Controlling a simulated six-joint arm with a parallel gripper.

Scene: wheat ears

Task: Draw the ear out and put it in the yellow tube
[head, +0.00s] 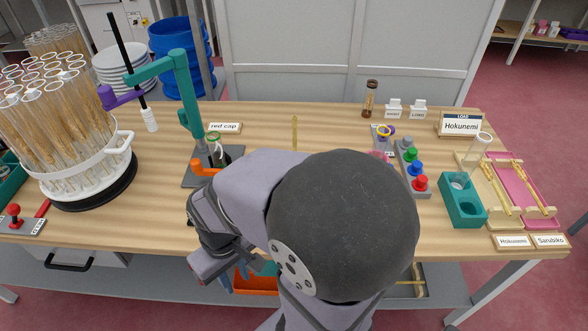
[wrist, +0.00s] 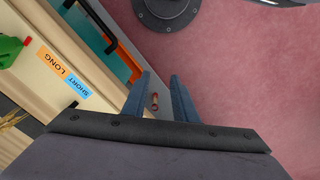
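My gripper (head: 222,272) hangs low at the table's front edge in the head view. In the wrist view its two blue-grey fingers (wrist: 160,92) are apart, with nothing touching them. Ears stand in several clear tubes (head: 65,130) in the white basket at left. A clear tube (head: 215,150) is upright at the teal stand's orange clamp; its contents are unclear. Ears (head: 494,190) also lie on the wooden rack at right.
The teal stand (head: 178,75) is left of my arm. A teal block (head: 462,212) and a row of coloured knobs (head: 413,165) are at right. My arm hides the front middle table.

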